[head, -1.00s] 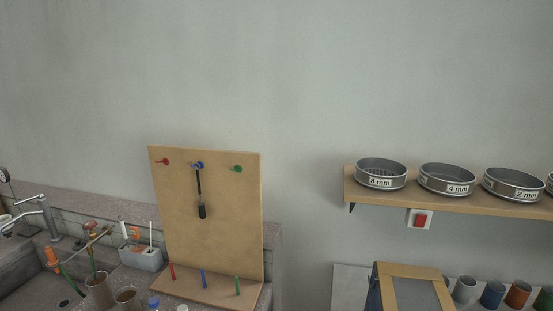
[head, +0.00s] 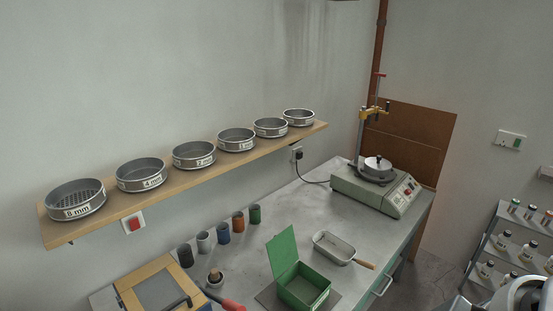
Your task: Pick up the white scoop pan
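A pale, shallow scoop pan (head: 334,248) with a wooden handle lies on the grey bench in the head view, right of the open green box. Its handle points right and toward the bench's front edge. It looks greyish white and empty. Neither of my grippers is in view.
The green box (head: 303,289) has its lid raised. Several coloured cups (head: 238,221) stand along the wall. A sieve-shaker machine (head: 378,187) stands at the bench's far end. A wall shelf (head: 215,167) holds several sieves. The bench around the pan's far side is clear.

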